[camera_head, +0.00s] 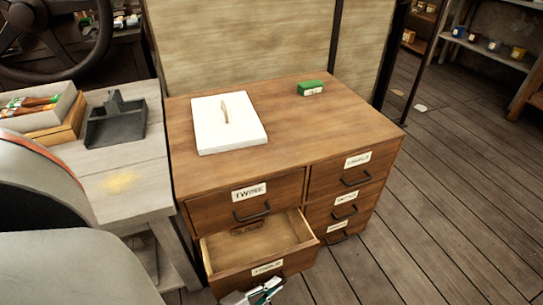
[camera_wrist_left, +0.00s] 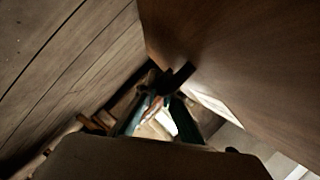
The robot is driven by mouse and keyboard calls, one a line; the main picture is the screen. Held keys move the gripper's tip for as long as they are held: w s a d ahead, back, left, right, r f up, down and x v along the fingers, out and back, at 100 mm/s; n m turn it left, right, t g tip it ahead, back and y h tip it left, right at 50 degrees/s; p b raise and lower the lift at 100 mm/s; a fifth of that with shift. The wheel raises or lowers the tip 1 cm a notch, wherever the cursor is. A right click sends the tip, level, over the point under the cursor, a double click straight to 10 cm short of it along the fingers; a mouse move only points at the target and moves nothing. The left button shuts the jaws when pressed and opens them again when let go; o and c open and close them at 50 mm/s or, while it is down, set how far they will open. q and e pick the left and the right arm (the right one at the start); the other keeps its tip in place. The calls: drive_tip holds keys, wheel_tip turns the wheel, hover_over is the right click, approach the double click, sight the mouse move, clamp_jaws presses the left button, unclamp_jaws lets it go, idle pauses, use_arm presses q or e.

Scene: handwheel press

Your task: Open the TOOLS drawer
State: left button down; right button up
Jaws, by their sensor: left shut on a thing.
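The wooden cabinet (camera_head: 284,128) stands in the middle of the head view. Its lower left drawer (camera_head: 268,262) is pulled well out, and its white label (camera_head: 267,269) is too blurred to read surely. The inside shows, with a small reddish-brown item at the back. My left gripper (camera_head: 266,290) is at the drawer's front, low at the picture's bottom edge, shut on its handle. In the left wrist view the fingers (camera_wrist_left: 157,115) close around the dark handle (camera_wrist_left: 172,80) against the wooden front. My right gripper is not in view.
Above is the shut TWINE drawer (camera_head: 249,194); several shut drawers are at right. A bench with a dustpan (camera_head: 115,121) is at left. The plank floor (camera_head: 440,190) at right is mostly clear.

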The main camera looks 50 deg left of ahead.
use_arm(q)
drive_tip(key=shift+a, duration=0.15)
drive_tip(key=c, duration=2.4)
unclamp_jaws()
drive_tip(key=shift+c, duration=0.2)
drive_tip(key=shift+s, duration=0.15)
drive_tip(key=v, duration=1.1)
drive_tip(key=shift+s, duration=0.4)
